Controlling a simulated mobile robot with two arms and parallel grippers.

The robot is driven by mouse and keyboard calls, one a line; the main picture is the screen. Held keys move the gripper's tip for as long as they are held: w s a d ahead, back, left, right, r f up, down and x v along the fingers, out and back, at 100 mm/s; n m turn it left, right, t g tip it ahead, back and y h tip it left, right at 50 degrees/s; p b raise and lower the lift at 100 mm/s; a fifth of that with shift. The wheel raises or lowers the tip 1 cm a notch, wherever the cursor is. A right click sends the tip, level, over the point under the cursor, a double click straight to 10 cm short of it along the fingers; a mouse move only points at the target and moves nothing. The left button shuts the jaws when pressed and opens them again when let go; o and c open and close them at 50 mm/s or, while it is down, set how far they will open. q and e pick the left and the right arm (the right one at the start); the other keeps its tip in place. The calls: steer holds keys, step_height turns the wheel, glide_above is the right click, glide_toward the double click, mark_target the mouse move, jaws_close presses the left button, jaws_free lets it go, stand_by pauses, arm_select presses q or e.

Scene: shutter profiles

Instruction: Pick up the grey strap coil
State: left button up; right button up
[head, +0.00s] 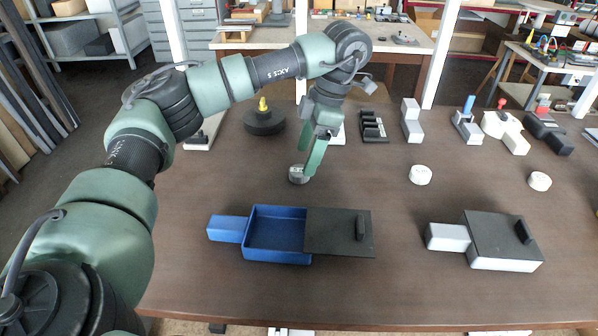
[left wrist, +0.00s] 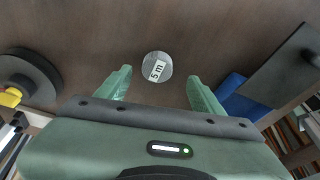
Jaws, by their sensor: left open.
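The grey strap coil (head: 297,175) is a small round disc lying flat on the brown table. In the left wrist view the coil (left wrist: 157,66) shows a white "5 m" label on top. My left gripper (head: 313,160) points down over the table, with its green fingertips close by the coil. In the left wrist view the open fingers (left wrist: 159,75) stand on either side of the line to the coil, with nothing held. I cannot tell the exact height of the fingertips above it. My right gripper is not in view.
A blue box (head: 276,232) with a partly slid dark lid (head: 335,234) stands in front. A grey box with a dark lid (head: 497,236) is to its right. Two white discs (head: 421,174) (head: 540,181) lie right. A black disc (head: 264,122) with a yellow knob stands behind left.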

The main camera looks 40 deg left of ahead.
mark_target(300, 170)
arm_select(q)
steer(key=x, duration=0.1)
steer(key=p+x, duration=0.1)
steer(key=x, duration=0.2)
steer(key=shift+a+f+p, duration=0.1)
steer(key=shift+a+p, duration=0.2)
steer(key=shift+p, duration=0.05)
steer(key=shift+f, duration=0.1)
steer(key=c, duration=1.4)
steer(key=shift+c, duration=0.3)
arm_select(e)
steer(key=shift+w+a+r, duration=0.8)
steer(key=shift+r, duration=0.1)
